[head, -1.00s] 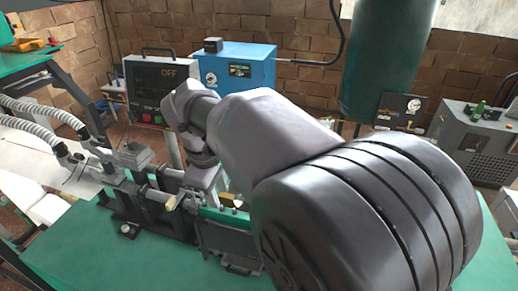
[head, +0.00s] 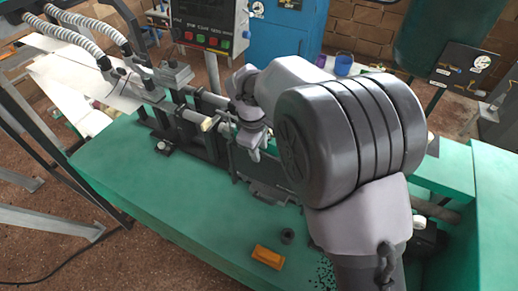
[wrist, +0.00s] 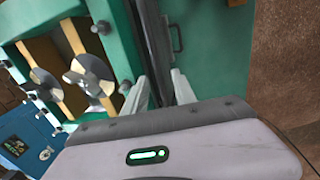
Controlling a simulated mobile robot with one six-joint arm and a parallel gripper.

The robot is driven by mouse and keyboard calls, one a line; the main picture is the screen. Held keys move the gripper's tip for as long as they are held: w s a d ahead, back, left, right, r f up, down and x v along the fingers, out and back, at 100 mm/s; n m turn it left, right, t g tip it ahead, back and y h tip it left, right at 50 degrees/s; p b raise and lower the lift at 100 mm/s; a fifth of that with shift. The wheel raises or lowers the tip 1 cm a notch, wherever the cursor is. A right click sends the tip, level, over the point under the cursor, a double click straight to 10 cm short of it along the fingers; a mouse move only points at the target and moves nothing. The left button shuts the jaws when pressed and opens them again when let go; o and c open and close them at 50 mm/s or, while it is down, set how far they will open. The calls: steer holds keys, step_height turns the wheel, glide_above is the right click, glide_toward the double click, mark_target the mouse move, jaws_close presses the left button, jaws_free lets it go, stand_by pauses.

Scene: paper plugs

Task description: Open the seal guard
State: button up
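The seal guard appears to be the dark panel (head: 262,172) with a handle at its lower edge, on the front of the machine. In the wrist view a dark panel edge (wrist: 158,45) runs up from between my fingers, with a bar handle (wrist: 177,34) just right of it. My gripper (wrist: 160,92) has its two pale fingers spread apart, one on each side of that dark edge. I cannot tell whether they touch it. In the head view my gripper (head: 256,152) is over the panel's top, its fingertips partly hidden. The panel looks closed.
A control box (head: 208,22) and a blue cabinet (head: 290,32) stand behind. White hoses (head: 75,38) are at left. The table's front left is clear.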

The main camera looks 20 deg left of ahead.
jaws_close()
stand_by(1.4)
